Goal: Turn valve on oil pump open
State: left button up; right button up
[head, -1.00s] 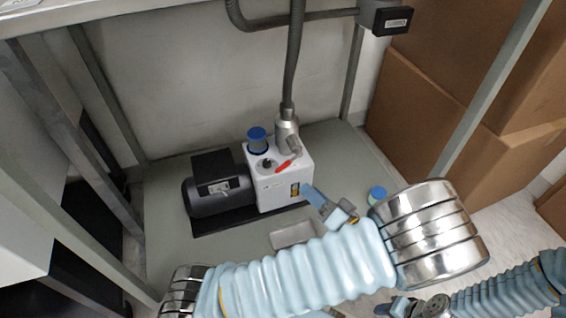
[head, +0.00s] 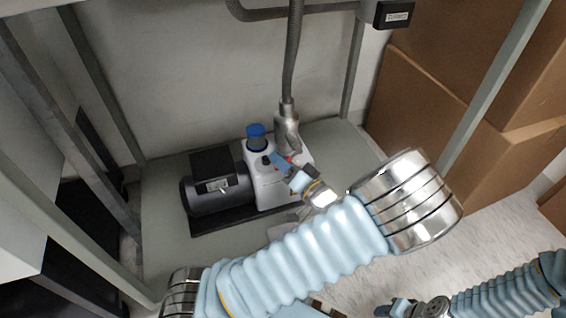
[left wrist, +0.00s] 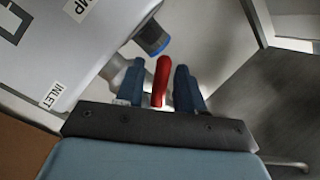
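The oil pump has a white body (head: 262,188), a black motor (head: 215,195) and a blue-topped cap (head: 257,135). It stands on the grey lower shelf. Its red valve handle is mostly covered by my left gripper (head: 280,165) in the head view. In the left wrist view the red handle (left wrist: 161,82) stands between the two blue fingers of my left gripper (left wrist: 158,86). Gaps show on both sides of it, so the gripper is open around the handle. My right gripper (head: 405,307) is low at the right, away from the pump; its fingers are unclear.
A grey hose (head: 295,60) with a metal fitting (head: 287,125) rises from the pump beside the handle. Frame legs (head: 495,85) stand around the shelf (head: 160,245). Cardboard boxes (head: 425,110) fill the right.

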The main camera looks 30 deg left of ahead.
aim_at(299, 165)
pick_arm(q)
grip_shut()
dwell(0.3)
jog(key=n+p, duration=0.1)
jog(key=n, duration=0.1)
jog(key=shift+w+d+f+n+h+p, duration=0.3)
jog(key=shift+f+h+p, duration=0.1)
jog(key=shift+w+d+f+n+h+p, duration=0.25)
jog(key=shift+w+d+n+h, duration=0.2)
jog(key=shift+n, duration=0.6)
jog(key=shift+w+d+f+n+h+p, duration=0.3)
jog(key=shift+w+n+h, duration=0.15)
jog(key=shift+n, duration=0.65)
jog(key=shift+w+d+f+n+h+p, duration=0.2)
jog(key=shift+w+d+n+h, duration=0.25)
jog(key=shift+n, duration=0.6)
jog(key=shift+t, duration=0.3)
jog(key=shift+o, duration=0.8)
grip_release()
